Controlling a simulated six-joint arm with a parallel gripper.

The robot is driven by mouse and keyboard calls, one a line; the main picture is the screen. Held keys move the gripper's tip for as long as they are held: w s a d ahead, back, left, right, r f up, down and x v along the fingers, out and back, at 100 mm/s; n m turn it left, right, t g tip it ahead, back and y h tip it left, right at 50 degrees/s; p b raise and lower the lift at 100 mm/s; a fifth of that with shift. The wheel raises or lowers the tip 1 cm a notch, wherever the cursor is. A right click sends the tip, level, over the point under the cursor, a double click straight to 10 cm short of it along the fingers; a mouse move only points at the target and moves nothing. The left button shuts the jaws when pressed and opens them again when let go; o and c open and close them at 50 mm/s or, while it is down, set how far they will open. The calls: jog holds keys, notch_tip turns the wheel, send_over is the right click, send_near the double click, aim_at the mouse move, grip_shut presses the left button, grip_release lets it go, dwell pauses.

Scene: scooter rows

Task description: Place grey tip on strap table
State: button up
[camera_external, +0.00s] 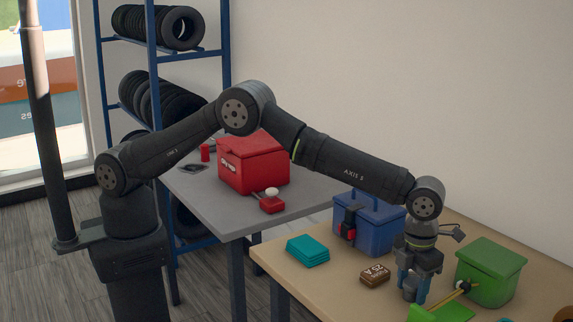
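My gripper (414,288) points down over the front of the wooden table (335,287), between a small brown box and a green box. A small grey rounded piece (410,283) shows at its blue fingers; it may be the grey tip, and I cannot tell whether it is held or part of the gripper. The finger gap is too small to read. The grey table (213,205) stands further back on the left. A thin black item (193,168), possibly a strap, lies on it.
The grey table holds a red box (253,163), a red block with a white knob (272,203) and a red can (205,153). Around my gripper are a blue box (378,234), teal stack (307,250), brown box (375,275), green box (490,272) and yellow stick (448,299).

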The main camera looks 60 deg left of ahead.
aim_at(407, 276)
jog(key=shift+o, duration=0.9)
notch_tip(407, 276, up, 12)
jog(key=shift+r, duration=0.15)
notch_tip(407, 276, down, 12)
jog(key=shift+f, duration=0.1)
jog(key=shift+r, duration=1.9)
